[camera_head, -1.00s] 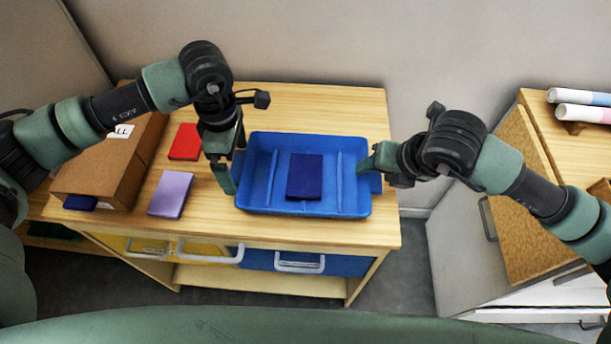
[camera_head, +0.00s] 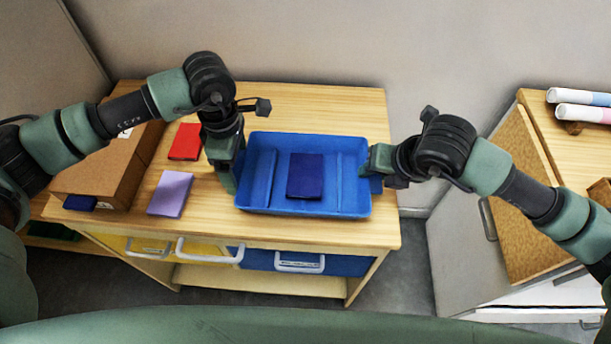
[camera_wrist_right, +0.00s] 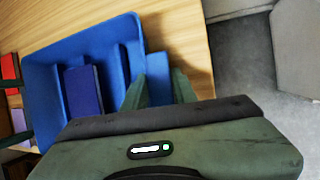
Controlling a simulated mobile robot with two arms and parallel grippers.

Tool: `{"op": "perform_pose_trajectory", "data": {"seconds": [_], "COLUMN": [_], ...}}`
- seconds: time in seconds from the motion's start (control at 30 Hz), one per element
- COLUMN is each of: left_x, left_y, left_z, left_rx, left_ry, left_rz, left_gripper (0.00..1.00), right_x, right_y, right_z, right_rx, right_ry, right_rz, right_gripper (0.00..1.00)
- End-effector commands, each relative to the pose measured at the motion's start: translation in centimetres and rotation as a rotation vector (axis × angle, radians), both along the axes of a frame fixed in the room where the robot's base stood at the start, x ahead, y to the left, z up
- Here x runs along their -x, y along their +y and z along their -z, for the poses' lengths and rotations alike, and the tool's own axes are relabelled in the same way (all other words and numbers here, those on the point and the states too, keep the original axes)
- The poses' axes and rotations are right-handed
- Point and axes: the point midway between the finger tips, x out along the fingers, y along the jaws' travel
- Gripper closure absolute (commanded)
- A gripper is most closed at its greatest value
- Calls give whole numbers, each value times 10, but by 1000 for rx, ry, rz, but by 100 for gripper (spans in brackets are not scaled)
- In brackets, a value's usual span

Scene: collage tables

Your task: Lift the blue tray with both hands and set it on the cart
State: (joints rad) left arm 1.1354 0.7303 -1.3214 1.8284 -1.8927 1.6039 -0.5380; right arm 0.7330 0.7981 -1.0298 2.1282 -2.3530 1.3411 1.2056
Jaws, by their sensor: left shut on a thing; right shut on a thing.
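The blue tray (camera_head: 320,204) rests on the wooden table in the head view, with a dark blue block (camera_head: 305,176) lying in its middle compartment. My left gripper (camera_head: 233,180) is shut on the tray's left side. My right gripper (camera_head: 371,168) is shut on the tray's right side. The right wrist view shows the tray (camera_wrist_right: 50,65) and the right gripper's fingers (camera_wrist_right: 147,88) at its side handle. The left fingertips are partly hidden. No cart can be made out with certainty.
A red block (camera_head: 185,141) and a lilac block (camera_head: 170,193) lie left of the tray, beside a brown cardboard box (camera_head: 105,175). The table (camera_head: 340,105) has bare room behind the tray. A second wooden surface (camera_head: 560,150) with rolled tubes (camera_head: 582,112) stands at the right.

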Motion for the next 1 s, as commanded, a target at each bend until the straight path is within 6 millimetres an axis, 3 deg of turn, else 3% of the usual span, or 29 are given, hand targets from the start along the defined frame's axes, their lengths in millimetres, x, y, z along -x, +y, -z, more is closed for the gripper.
{"op": "perform_pose_trajectory", "data": {"seconds": [0.17, 0.6, 1.0], "left_x": [0, 0, 0], "left_y": [-1, -1, -1], "left_z": [-8, -51, -51], "left_rx": [1, 1, 2], "left_ry": [-2, -1, -1], "left_rz": [1, 1, 1], "left_gripper": [69, 69, 69], "right_x": [0, 0, 0], "right_y": [0, 0, 0], "right_z": [-8, -51, -50], "right_rx": [-1, -1, -1], "right_ry": [-1, 0, 0], "right_rz": [-1, -1, -1], "right_gripper": [100, 100, 100]}}
